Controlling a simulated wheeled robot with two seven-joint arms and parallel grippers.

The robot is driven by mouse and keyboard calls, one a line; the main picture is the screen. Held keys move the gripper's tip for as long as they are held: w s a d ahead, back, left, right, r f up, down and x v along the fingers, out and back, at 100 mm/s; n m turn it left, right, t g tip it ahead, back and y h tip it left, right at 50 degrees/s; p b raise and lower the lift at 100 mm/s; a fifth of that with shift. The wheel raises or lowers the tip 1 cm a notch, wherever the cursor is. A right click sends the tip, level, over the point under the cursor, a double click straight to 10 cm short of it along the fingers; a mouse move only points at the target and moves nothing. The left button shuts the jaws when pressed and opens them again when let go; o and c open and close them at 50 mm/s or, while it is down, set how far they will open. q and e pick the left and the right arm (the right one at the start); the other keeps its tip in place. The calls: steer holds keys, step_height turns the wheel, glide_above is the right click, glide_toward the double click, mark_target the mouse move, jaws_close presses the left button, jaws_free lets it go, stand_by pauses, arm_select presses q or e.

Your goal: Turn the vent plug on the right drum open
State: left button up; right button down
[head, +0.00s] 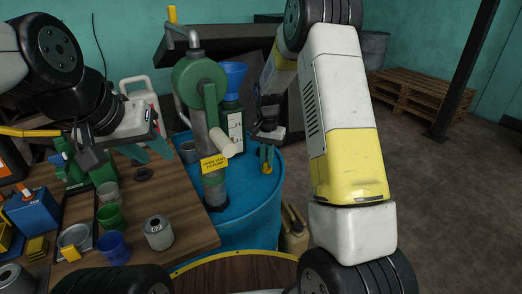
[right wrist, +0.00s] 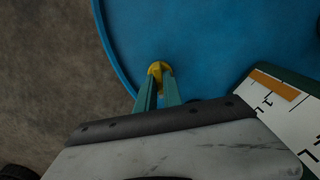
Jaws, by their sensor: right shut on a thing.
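The blue drum (head: 250,215) stands right of the wooden bench, its top partly covered by the things on it. The yellow vent plug (head: 267,169) is near the right side of its top; in the right wrist view the plug (right wrist: 158,69) sits close to the drum's rim. My right gripper (head: 266,158) points down at the drum top, its green fingers shut on the vent plug. In the right wrist view the fingertips (right wrist: 160,80) partly hide the plug. My left gripper (head: 148,152) is over the bench, fingers apart and empty.
A green hand pump (head: 200,75) with a yellow sign (head: 214,164) stands on the drum. A green container (head: 232,125) with a blue funnel (head: 231,78) is close left of my right gripper. The bench (head: 185,220) holds several cups and cans. Pallets (head: 415,97) lie behind right.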

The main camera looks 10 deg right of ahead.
steer(key=n, duration=0.5)
steer(key=shift+n, duration=2.4)
steer(key=shift+r, duration=0.1)
steer(key=c, duration=1.5)
jaws_free()
step_height(320, 180, up, 7)
steer(key=shift+r, duration=0.35)
